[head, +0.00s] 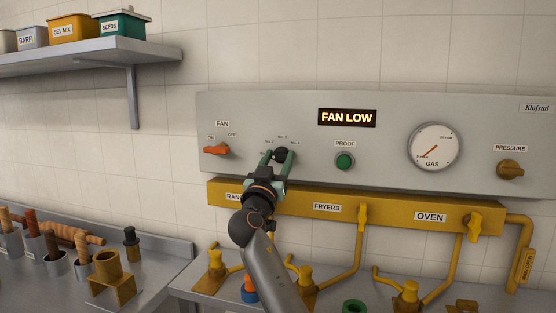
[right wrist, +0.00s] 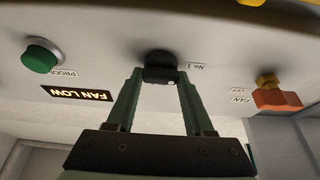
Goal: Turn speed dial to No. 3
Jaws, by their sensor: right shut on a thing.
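The black speed dial (head: 281,153) is on the grey control panel (head: 395,165), right of the FAN switch, with small number labels around it. My right gripper (head: 279,158) is shut on the dial, one green finger on each side. The right wrist view shows the panel upside down, with the black dial (right wrist: 160,66) between the fingertips of my right gripper (right wrist: 160,80). A "No." label sits beside the dial there. I cannot tell exactly which number the dial points to. The display (head: 347,117) reads FAN LOW. My left gripper is not in view.
An orange FAN switch (head: 216,149) is left of the dial, and a green PROOF button (head: 345,161) is right of it. A gas gauge (head: 434,146) and pressure knob (head: 510,169) are farther right. The yellow pipe rail (head: 390,213) runs below. A shelf (head: 95,57) hangs upper left.

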